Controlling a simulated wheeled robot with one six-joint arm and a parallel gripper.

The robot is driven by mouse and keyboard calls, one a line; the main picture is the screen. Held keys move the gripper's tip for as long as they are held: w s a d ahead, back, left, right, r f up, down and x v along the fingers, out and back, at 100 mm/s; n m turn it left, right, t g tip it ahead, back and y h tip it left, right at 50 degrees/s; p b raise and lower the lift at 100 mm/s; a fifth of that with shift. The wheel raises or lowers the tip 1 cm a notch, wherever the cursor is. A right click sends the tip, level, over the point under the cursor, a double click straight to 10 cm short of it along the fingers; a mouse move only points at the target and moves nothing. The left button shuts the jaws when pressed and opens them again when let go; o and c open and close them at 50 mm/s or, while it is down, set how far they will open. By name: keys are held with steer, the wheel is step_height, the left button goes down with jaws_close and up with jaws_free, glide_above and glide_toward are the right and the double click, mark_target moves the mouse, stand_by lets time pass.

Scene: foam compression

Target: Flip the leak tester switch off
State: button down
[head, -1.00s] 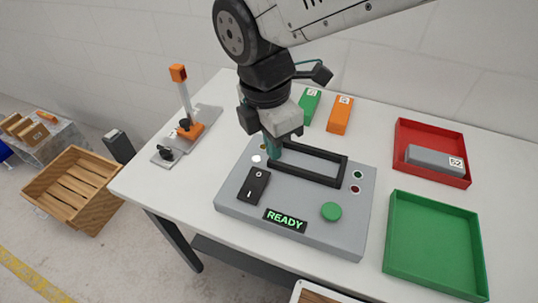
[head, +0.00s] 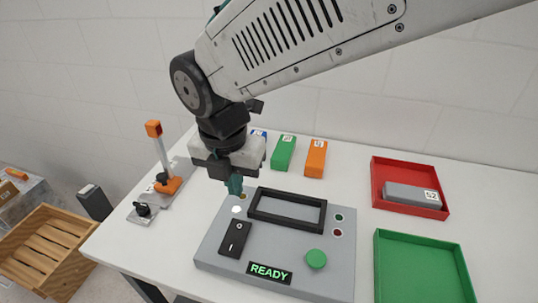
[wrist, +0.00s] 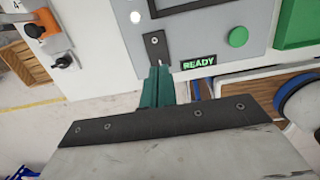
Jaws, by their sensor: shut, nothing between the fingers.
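The grey leak tester (head: 210,248) lies on the white table with its display reading READY (head: 270,273). Its black rocker switch (head: 236,238) is at the panel's left side, marked with a circle at the far end and a bar at the near end. In the wrist view the switch (wrist: 155,45) is just beyond my fingertips, its near end partly hidden by them. My gripper (head: 235,188) is shut and empty, pointing down above the panel's far left edge, beyond the switch in the head view. Its teal fingers (wrist: 157,72) show together in the wrist view. I cannot tell any contact.
A black frame (head: 288,225) and a green button (head: 316,259) are on the tester. A red tray (head: 376,185) holding a grey block (head: 410,196) and a green tray (head: 425,275) lie right. An orange-handled clamp (head: 165,165) stands left.

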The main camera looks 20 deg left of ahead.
mark_target(244, 228)
steer(key=f, duration=0.4)
steer(key=w+f, duration=0.1)
steer(key=f, duration=0.8)
steer(key=shift+w, duration=0.15)
steer(key=shift+w+f, duration=0.1)
steer(key=shift+f, duration=0.25)
steer(key=shift+s+r, duration=0.4)
steer(key=shift+s, duration=0.3)
